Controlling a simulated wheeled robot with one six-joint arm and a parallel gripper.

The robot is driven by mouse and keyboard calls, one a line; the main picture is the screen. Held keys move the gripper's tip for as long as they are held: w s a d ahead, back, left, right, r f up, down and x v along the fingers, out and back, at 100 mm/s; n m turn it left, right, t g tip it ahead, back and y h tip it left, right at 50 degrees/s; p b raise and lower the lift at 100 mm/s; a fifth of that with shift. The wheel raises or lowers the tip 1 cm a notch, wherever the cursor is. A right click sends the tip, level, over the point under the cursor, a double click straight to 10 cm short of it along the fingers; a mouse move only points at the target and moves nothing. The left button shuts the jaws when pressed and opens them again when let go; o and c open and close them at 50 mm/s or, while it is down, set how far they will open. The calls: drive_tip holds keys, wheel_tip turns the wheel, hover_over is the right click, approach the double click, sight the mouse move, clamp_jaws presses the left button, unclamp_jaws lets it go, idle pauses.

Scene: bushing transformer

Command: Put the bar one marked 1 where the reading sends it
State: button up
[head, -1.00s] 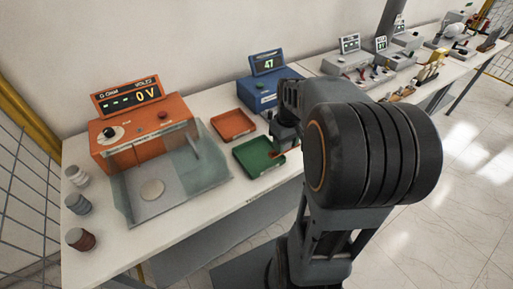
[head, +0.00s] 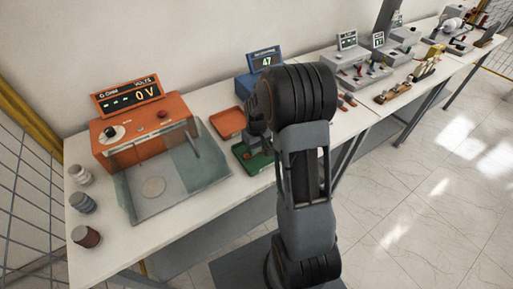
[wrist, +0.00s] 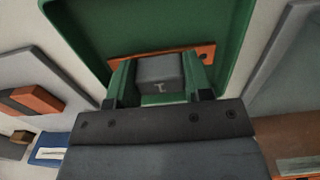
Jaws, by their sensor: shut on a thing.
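The bar is a copper-orange strip (wrist: 205,52) with a dark hole near its right end and a grey block (wrist: 158,72) on its middle, with a pale mark that looks like a 1. My gripper (wrist: 160,80) is shut on the grey block, one green finger on each side. The bar is over the green tray (wrist: 232,20); I cannot tell whether it touches the tray floor. In the head view the green tray (head: 243,151) is partly hidden by my arm, and the bar cannot be made out there. A red-orange tray (head: 229,122) lies just behind it.
An orange meter (head: 140,135) reading 0 V, with a clear-walled enclosure in front, stands left of the trays. A blue box (head: 246,85) with a display reading 47 stands behind. Several jars (head: 84,202) line the left edge. Grey instruments (head: 355,70) stand at the back right.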

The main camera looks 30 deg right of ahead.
drive_tip(key=shift+f, duration=0.35)
drive_tip(key=shift+f, duration=0.2)
drive_tip(key=o, duration=1.1)
